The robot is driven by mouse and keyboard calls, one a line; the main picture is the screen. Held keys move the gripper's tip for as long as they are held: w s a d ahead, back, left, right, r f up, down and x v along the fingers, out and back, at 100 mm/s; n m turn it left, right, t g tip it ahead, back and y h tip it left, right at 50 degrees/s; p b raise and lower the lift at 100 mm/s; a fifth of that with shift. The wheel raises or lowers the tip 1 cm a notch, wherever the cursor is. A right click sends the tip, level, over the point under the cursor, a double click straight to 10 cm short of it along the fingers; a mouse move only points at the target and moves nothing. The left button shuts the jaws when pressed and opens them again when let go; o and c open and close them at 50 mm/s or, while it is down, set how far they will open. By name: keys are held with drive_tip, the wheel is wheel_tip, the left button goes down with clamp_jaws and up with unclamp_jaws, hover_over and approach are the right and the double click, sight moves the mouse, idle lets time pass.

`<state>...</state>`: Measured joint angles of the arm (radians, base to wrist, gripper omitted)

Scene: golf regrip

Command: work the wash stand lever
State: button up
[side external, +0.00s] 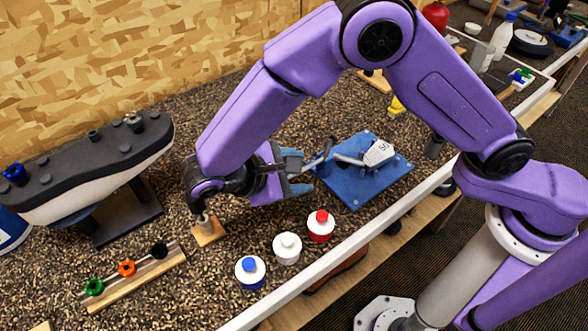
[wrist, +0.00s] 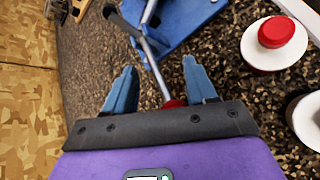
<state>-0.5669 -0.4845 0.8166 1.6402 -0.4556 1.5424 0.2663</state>
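The blue wash stand (side external: 350,193) lies flat on the bench, with a pale club head marked SG (side external: 380,153) over it. My gripper (side external: 303,174) is low at the stand's left side, its blue fingers towards it. In the wrist view my gripper (wrist: 160,82) is open, fingers well apart. A thin grey rod (wrist: 154,68) runs from the stand (wrist: 188,25) into the gap between the fingers. A red end (wrist: 174,103) shows there, partly hidden by the gripper body. A dark-tipped bar (wrist: 121,22) lies across at upper left. I cannot tell whether a finger touches the rod.
Red-capped (side external: 320,226), white-capped (side external: 287,248) and blue-capped (side external: 250,271) pots stand along the front edge. A rack with green, orange and black pieces (side external: 140,275) is at lower left. A dark grey padded holder (side external: 80,165) stands at left, before a chipboard wall.

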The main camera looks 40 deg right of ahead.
drive_tip(key=shift+a, duration=0.1)
drive_tip(key=v, duration=1.1)
drive_tip(key=shift+a+r, duration=0.25)
drive_tip(key=shift+r, duration=0.05)
drive_tip(key=d+y, duration=0.1)
drive_tip(key=d, duration=0.1)
drive_tip(key=d+r, duration=0.1)
drive_tip(key=d, duration=0.1)
drive_tip(key=d+r+y, duration=0.1)
drive_tip(key=d, duration=0.2)
drive_tip(key=shift+w+r+n+y, duration=0.1)
drive_tip(key=shift+n+y, duration=0.2)
drive_tip(key=s+d+y, duration=0.3)
drive_tip(key=s+d, duration=0.2)
drive_tip(key=d, duration=0.3)
drive_tip(key=s+d+f+y, duration=0.1)
drive_tip(key=s+d+y, duration=0.1)
drive_tip(key=s+d, duration=0.4)
drive_tip(key=s+d+y, duration=0.3)
drive_tip(key=s+d, duration=0.2)
drive_tip(key=d, duration=0.6)
drive_tip(key=shift+s+f+y, duration=0.2)
drive_tip(key=shift+s+y, duration=0.05)
drive_tip(key=shift+y, duration=0.05)
